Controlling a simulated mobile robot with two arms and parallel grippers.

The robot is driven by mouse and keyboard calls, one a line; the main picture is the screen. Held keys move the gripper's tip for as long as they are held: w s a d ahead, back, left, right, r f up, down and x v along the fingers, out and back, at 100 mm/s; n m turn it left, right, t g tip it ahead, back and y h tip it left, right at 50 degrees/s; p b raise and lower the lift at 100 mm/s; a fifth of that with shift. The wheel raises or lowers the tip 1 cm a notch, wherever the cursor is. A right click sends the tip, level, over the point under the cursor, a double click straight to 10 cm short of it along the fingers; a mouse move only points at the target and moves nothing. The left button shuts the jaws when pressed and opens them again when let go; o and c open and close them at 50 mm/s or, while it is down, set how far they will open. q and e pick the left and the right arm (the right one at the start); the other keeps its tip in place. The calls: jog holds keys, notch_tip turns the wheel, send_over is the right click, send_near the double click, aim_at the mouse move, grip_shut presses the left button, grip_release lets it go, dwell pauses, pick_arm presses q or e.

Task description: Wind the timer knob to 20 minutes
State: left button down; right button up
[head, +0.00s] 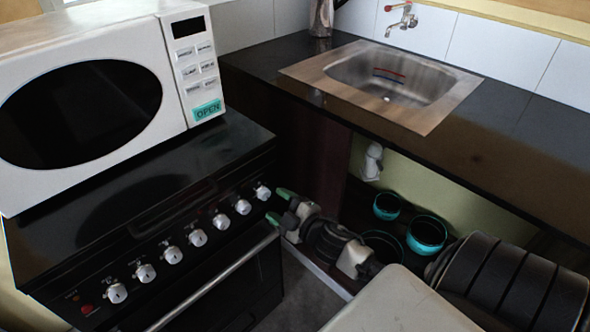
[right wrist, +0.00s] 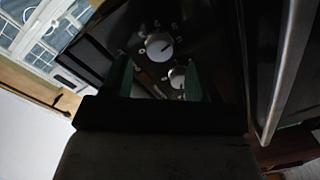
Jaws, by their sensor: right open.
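A row of several silver knobs runs along the black front panel of the stove (head: 150,235). The rightmost knob (head: 263,192) is closest to my right gripper (head: 280,205), whose green fingertips are apart and empty, just right of the knob and not around it. In the right wrist view a silver knob (right wrist: 159,46) with small white marks around it shows beyond the fingers, and a second knob (right wrist: 177,77) shows between the green fingers (right wrist: 159,82). I cannot read which knob is the timer or its setting. My left gripper is not in view.
A white microwave (head: 95,85) stands on the stove top. An oven handle (head: 215,280) runs below the knobs. A dark counter (head: 490,135) with a steel sink (head: 440,115) is at the right, with teal pots (head: 427,235) beneath it.

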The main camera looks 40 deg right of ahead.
aim_at(267, 197)
jog(key=s, duration=0.6)
jog(key=shift+s+d+r, duration=0.15)
jog(key=shift+s+d, duration=0.15)
jog(key=shift+d, duration=0.05)
jog(key=w+m+p, duration=0.1)
jog(key=w+m, duration=0.2)
jog(key=w+m+p, duration=0.2)
jog(key=w+m, duration=0.2)
jog(key=w+a+m+p, duration=0.1)
jog(key=w+m+p, duration=0.1)
jog(key=w+m, duration=0.1)
jog(key=shift+w+f+m+h, duration=0.3)
jog(key=shift+w+f+m, duration=0.05)
jog(key=shift+m, duration=0.25)
jog(key=c, duration=0.9)
